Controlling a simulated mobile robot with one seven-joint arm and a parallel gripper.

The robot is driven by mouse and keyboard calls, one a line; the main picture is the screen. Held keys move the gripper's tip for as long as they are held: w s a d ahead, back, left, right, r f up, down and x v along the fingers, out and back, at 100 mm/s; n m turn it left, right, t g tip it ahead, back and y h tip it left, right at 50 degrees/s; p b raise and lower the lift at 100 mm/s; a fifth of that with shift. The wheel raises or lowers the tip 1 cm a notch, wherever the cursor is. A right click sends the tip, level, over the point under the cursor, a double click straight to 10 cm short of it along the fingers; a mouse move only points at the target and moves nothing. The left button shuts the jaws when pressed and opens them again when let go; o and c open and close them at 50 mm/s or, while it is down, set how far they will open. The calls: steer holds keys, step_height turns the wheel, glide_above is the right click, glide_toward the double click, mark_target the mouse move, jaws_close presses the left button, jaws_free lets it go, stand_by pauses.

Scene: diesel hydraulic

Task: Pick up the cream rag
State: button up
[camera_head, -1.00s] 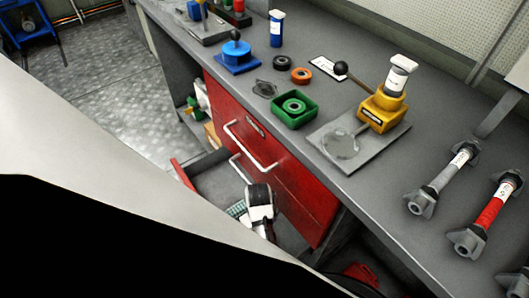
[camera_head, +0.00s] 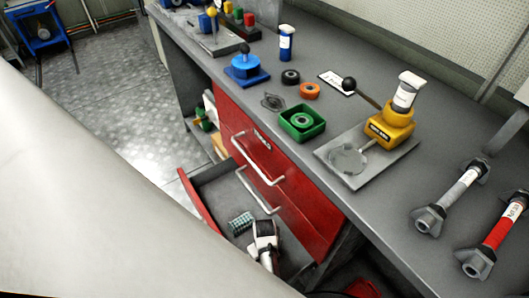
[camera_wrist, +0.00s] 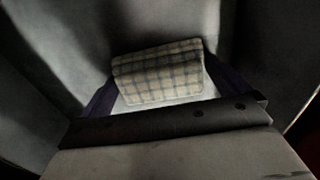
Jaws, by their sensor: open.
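The cream rag (camera_wrist: 160,72) is a folded cloth with a grey-blue check. It lies in the open drawer (camera_head: 205,172), and in the head view the rag (camera_head: 241,222) looks pale green and white. My gripper (camera_head: 263,233) is inside the drawer, just right of the rag in the head view. In the wrist view, my open gripper (camera_wrist: 158,88) has a dark finger at each side of the rag. Whether the fingers touch the rag cannot be told. The rag's underside is hidden.
The red drawer fronts (camera_head: 305,205) and the grey workbench (camera_head: 300,160) stand right of the drawer opening. My pale arm covers the lower left.

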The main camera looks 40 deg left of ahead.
steer(key=c, duration=0.6)
step_height(320, 180, up, 18)
steer(key=s+a, duration=0.2)
steer(key=s, duration=0.3)
steer(key=s+a+b, duration=0.1)
steer(key=s+a, duration=0.1)
steer(key=s, duration=0.4)
steer(key=s+a, duration=0.2)
steer(key=s, duration=0.4)
steer(key=shift+b, duration=0.35)
